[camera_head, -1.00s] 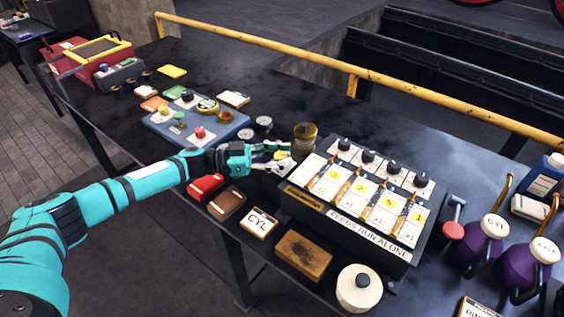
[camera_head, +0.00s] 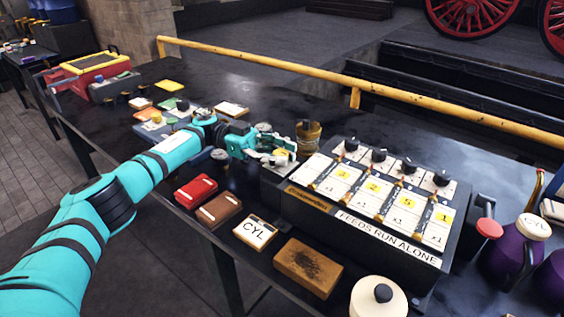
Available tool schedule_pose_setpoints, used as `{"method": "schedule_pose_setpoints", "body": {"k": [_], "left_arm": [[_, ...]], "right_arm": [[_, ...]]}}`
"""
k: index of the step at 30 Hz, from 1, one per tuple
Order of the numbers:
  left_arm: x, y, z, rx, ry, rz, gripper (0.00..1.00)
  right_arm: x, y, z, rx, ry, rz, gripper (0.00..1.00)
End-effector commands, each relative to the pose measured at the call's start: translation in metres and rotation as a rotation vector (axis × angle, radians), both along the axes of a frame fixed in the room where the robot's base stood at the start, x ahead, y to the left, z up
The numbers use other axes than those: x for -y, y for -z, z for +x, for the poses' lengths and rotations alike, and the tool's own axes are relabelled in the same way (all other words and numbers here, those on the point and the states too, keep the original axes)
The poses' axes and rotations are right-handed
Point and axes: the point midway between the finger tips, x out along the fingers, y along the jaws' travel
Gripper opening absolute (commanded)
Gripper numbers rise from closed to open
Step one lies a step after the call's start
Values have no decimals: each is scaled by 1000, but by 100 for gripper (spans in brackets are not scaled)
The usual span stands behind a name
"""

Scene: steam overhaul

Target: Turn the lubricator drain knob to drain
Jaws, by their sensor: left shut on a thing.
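The lubricator (camera_head: 352,222) is a dark box with a label reading "FEEDS RUN ALONE", white feed panels and a row of black knobs on top. My left gripper (camera_head: 284,157) is at its far left end, with its fingers closed against that side. It is shut on a small part there, which fits the drain knob; the fingers hide nearly all of it, so its setting cannot be read. My right gripper is not in view.
A brass-coloured cup (camera_head: 308,137) stands just behind my left gripper. A red-ended handle (camera_head: 488,228) sticks out at the lubricator's right.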

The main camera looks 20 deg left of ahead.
Motion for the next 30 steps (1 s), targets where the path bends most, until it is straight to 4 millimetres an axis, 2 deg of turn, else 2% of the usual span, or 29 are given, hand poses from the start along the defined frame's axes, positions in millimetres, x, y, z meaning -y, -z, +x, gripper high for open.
{"method": "schedule_pose_setpoints", "body": {"k": [12, 13, 19, 27, 30], "left_arm": [[-2, -1, 0, -1, 3, -2, 0], [-2, -1, 0, -1, 3, -2, 27], [-1, -1, 0, 0, 4, -1, 54], [0, -1, 0, 1, 6, -1, 55], [0, -8, 0, 2, 6, -1, 55]], "right_arm": [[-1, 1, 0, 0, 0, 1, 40], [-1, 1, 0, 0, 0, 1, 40], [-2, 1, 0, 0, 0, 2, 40], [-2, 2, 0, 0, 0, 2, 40], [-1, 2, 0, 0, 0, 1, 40]]}}
